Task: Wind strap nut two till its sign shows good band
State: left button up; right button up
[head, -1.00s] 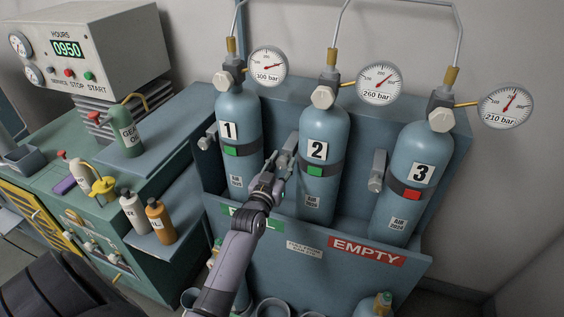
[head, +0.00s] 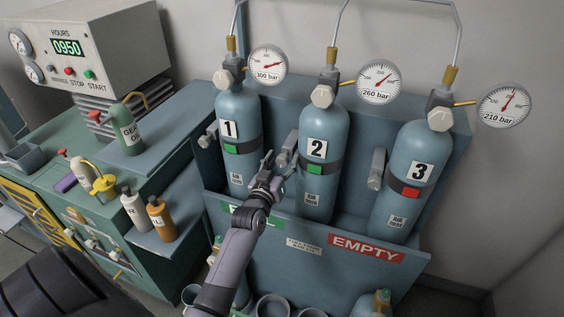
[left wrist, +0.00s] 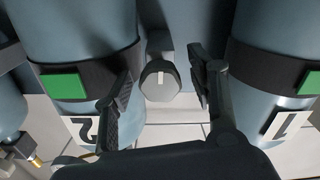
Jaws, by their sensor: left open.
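Strap nut two (head: 287,150) is a grey knob on the panel, left of cylinder 2 (head: 317,185). In the left wrist view, where the numbers appear inverted, the nut (left wrist: 160,80) has a white line across its face. The strap sign of cylinder 2 (head: 315,169) is green, also in the left wrist view (left wrist: 64,85). My left gripper (head: 275,164) is open in front of the nut. In the left wrist view its fingers (left wrist: 163,90) stand on either side of the nut with visible gaps; it holds nothing. My right gripper is not in view.
Cylinder 1 (head: 238,165) has a green sign, and cylinder 3 (head: 403,180) a red one. The rack's front panel (head: 330,275) lies below the gripper. Bottles (head: 160,218) stand on the left bench. The cylinders leave a narrow space for the gripper.

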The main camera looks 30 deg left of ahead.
pick_arm(q)
jog(key=v, duration=1.2)
dwell(0.4)
jog(key=s+d+f+m+g+h, duration=0.1)
jog(key=s+d+f+g, duration=0.25)
jog(key=f, duration=0.85)
jog(key=s+d+f+m+g+h, duration=0.2)
jog(key=s+d+f, duration=0.2)
jog(key=f, duration=0.8)
jog(key=s+d+f+m+g+h, duration=0.1)
jog(key=s+d+f+g, duration=0.2)
jog(key=f, duration=0.9)
jog(key=s+f+m+g, duration=0.1)
jog(key=s+f+g, duration=0.1)
jog(key=s+f, duration=0.4)
jog(key=s+f+m+g, duration=0.1)
jog(key=s+f+g, duration=0.2)
jog(key=s, duration=1.1)
jog(key=s+f+m+g, duration=0.1)
jog(key=s+f+g, duration=0.2)
jog(key=s+f, duration=0.6)
jog(key=shift+s+d+m+b, duration=0.3)
jog(key=shift+s+d+b, duration=0.15)
jog(key=shift+s, duration=0.4)
